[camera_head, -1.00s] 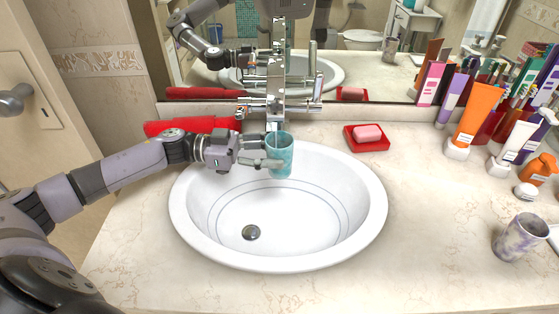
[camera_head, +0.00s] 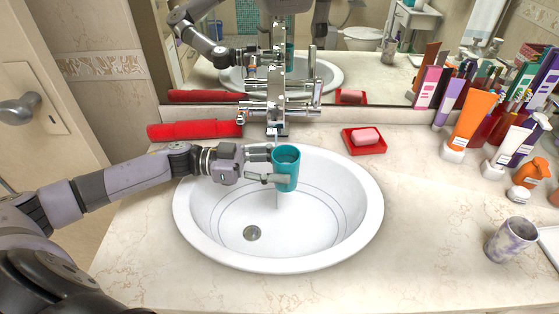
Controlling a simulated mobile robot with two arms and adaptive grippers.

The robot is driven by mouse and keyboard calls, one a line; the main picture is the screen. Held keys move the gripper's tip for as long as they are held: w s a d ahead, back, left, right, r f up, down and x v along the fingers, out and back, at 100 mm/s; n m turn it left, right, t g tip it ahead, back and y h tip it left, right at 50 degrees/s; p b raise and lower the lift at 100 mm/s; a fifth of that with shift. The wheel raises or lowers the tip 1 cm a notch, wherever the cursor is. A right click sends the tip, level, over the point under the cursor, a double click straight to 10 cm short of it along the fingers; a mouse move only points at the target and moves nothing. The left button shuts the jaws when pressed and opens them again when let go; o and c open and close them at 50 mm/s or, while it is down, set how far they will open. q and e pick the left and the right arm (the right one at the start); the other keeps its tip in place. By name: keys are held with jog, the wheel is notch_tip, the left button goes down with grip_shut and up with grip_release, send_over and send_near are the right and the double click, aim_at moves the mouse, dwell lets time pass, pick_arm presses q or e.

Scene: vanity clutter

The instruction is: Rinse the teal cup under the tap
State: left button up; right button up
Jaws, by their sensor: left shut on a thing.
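The teal cup (camera_head: 287,167) is upright over the back part of the white sink, a little in front of the tap (camera_head: 277,105). My left gripper (camera_head: 270,166) reaches in from the left and is shut on the cup's side. A thin pale stream shows under the tap and again below the cup, so water seems to run behind the cup. The cup hides the stream's middle, and I cannot tell whether any enters it. The inside of the cup looks dark. My right gripper is not in view.
The sink (camera_head: 352,230) is otherwise empty, with a drain (camera_head: 252,233). A red soap dish (camera_head: 375,148) with pink soap (camera_head: 365,136) stands behind right. A red rolled towel (camera_head: 195,130) lies behind left. Tubes and bottles crowd the right; a marbled tumbler (camera_head: 510,240) stands front right.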

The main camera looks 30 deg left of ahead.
pick_arm(q)
jog(key=s+d+p, duration=0.1)
jog(key=s+p, duration=0.1)
jog(key=s, duration=0.1)
jog(key=s+d+p, duration=0.1)
jog(key=shift+s+d, duration=0.15)
jog(key=shift+d, duration=0.15)
jog(key=shift+r+p, duration=0.1)
jog(key=shift+p, duration=0.2)
dwell(1.0)
jog(key=s+d+r+p, duration=0.2)
jog(key=s+r+p, duration=0.2)
jog(key=p, duration=0.3)
jog(key=shift+s+d, duration=0.2)
jog(key=shift+d, duration=0.05)
jog(key=shift+f, duration=0.1)
dwell(0.6)
